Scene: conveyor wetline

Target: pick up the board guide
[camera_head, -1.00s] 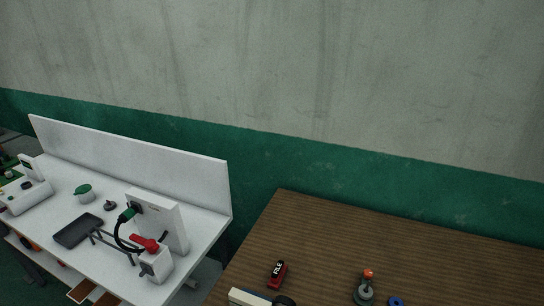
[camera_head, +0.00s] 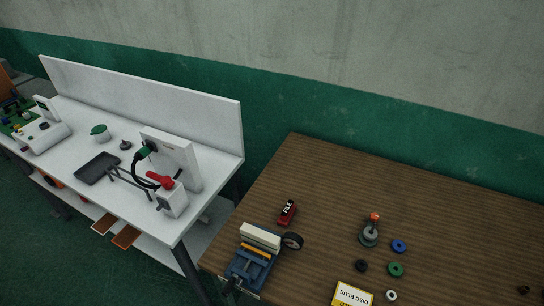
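I cannot tell for certain which thing is the board guide. On the wooden table, a blue vise-like fixture (camera_head: 243,272) with a cream block (camera_head: 261,236) and a yellow strip stands at the front left corner. A dark wheel (camera_head: 292,241) is beside it. On the white bench, an upright white panel (camera_head: 183,158) stands behind a small white box (camera_head: 173,199) with a red handle (camera_head: 160,180) and a black hose. Neither of my grippers is in view.
A dark tray (camera_head: 97,168) lies on the white bench (camera_head: 75,135). The wooden table's back is clear.

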